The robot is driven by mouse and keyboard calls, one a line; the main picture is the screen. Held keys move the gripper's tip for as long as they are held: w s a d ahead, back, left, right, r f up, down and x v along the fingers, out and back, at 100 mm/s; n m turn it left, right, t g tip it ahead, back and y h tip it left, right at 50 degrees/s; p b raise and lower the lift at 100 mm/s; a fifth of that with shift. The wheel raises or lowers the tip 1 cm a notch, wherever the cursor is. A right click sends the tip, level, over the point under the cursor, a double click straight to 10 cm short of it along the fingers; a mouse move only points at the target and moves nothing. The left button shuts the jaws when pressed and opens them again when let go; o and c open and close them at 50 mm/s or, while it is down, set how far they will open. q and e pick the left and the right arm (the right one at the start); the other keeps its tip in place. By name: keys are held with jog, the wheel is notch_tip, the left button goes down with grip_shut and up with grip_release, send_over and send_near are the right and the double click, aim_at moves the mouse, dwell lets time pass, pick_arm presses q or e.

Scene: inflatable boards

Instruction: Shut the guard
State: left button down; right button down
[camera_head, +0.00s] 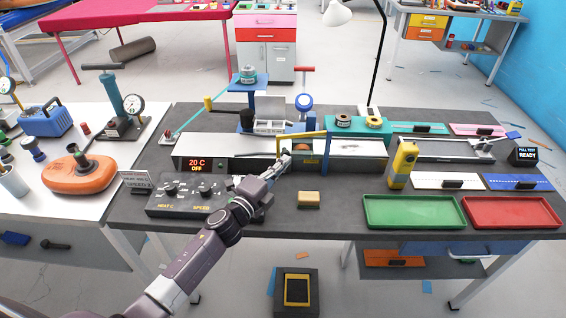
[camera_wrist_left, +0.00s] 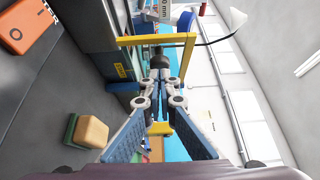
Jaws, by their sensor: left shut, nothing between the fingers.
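The guard (camera_head: 303,135), a yellow frame, stands up at the middle of the long grey machine (camera_head: 233,146), with a dark gap and an orange-brown part (camera_head: 299,146) behind it. In the left wrist view the guard (camera_wrist_left: 155,40) spans just beyond the fingertips. My left gripper (camera_head: 284,161) is shut and empty, at the front of the machine by the lower left of the frame. Its closed fingers (camera_wrist_left: 160,72) point at the frame's opening; I cannot tell whether they touch it. The guard's hinge is not clear. My right gripper is not in view.
A footswitch (camera_head: 297,290) is on the floor.

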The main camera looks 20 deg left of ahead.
pick_arm(q)
jog(key=w+a+m+h+b, duration=0.1)
jog(key=w+a, duration=0.1)
jog(key=shift+w+a+r+h, duration=0.1)
jog(key=shift+w+a+h, duration=0.2)
jog(key=shift+h, duration=0.1)
dwell(0.3)
